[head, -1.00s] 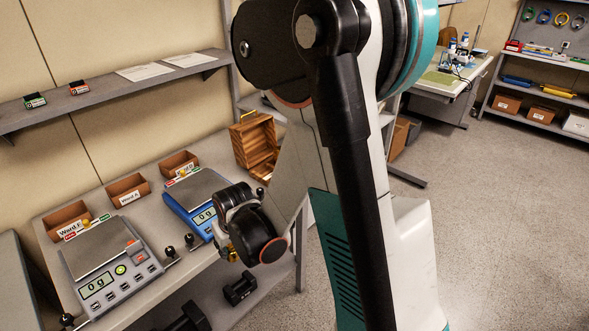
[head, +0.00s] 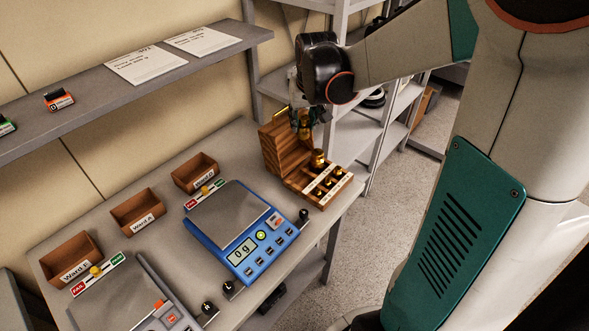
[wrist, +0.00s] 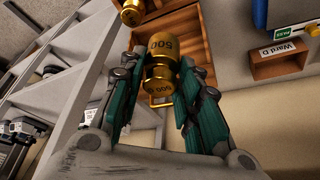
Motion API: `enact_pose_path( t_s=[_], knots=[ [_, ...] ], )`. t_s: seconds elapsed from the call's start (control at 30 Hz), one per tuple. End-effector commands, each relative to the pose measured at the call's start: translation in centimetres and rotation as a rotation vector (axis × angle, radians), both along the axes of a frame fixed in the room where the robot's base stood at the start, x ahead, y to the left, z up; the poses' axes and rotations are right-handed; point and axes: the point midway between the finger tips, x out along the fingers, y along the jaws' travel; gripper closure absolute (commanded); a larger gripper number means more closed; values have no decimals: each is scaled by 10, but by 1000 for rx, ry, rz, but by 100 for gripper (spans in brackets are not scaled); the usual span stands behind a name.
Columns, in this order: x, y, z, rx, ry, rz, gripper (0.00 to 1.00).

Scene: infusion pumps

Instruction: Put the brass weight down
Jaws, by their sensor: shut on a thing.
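My gripper (head: 303,118) is shut on a brass weight (head: 304,129) and holds it above the open wooden weight box (head: 283,151). In the wrist view the held weight (wrist: 163,50), marked 500, sits between the two teal fingers (wrist: 160,70), with the wooden box (wrist: 186,28) behind it. Another brass weight (head: 318,157) stands in the box just below and to the right of the held one. Several small brass weights sit in the box's front part. The gap under the held weight is hard to judge.
A blue scale (head: 240,236) reading 0 g stands left of the box, with a grey scale (head: 140,300) farther left. Ward bins (head: 138,215) line the back of the bench. A grey shelf rack (head: 375,125) stands close on the right.

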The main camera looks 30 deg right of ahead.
Motion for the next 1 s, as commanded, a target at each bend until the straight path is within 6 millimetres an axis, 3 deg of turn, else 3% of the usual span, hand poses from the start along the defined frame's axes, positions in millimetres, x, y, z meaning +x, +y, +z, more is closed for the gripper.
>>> enact_pose_path(
  t_s=[0.6,1.0],
  knots=[
    [0,-1,-132,-1,-1,-1,100],
    [0,-1,-165,-1,0,-1,100]
  ],
)
